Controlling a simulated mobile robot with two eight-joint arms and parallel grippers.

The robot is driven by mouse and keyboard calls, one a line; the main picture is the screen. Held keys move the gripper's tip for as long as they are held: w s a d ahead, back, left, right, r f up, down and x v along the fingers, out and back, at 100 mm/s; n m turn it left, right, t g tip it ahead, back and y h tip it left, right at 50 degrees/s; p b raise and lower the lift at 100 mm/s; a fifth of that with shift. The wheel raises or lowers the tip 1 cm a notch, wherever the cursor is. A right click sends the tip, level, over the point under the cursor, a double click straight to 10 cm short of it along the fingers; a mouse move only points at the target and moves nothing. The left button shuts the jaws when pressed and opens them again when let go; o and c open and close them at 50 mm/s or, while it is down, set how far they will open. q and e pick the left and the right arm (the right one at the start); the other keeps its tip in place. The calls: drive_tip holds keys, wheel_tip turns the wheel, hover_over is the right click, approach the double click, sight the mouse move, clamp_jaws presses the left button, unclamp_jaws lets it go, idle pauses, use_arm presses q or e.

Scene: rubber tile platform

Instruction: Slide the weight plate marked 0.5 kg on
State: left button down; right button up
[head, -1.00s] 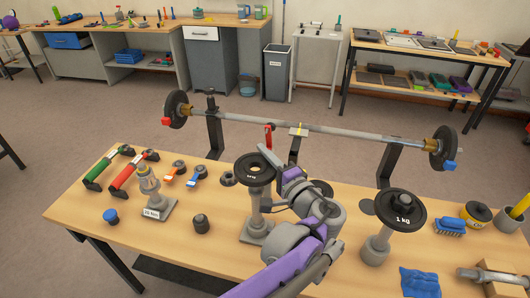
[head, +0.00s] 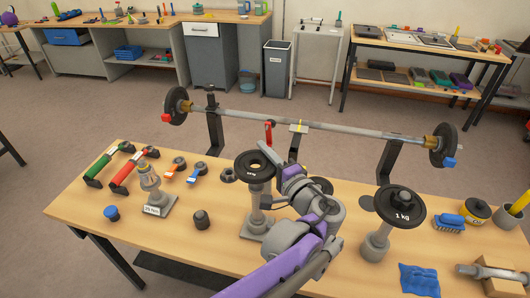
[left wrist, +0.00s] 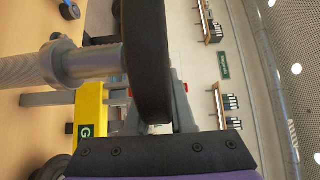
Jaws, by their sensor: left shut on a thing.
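A black weight plate (head: 254,164) with small, hard-to-read white marking is at the top of a grey post stand (head: 257,203). My left gripper (head: 272,158) is shut on the plate's right edge. In the left wrist view the dark plate (left wrist: 147,60) shows edge-on, with the grey post (left wrist: 85,62) reaching to its face; I cannot tell whether the plate rests on it or is slightly raised. A second plate (head: 399,207), marked 1 kg, sits on another stand to the right. The barbell (head: 310,126) lies across uprights behind, with a plate at each end. My right gripper is not in view.
Near my arm stand a dark knob (head: 201,219), a small lamp-like stand (head: 150,190) and clamps (head: 130,170) at left. The front left of the table is mostly clear.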

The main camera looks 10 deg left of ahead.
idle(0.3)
use_arm(q)
drive_tip(key=shift+f+b, duration=1.6)
drive_tip(key=shift+f, duration=1.25)
drive_tip(key=c, duration=0.7)
unclamp_jaws()
drive_tip(key=v, duration=1.1)
drive_tip(key=shift+a, duration=0.1)
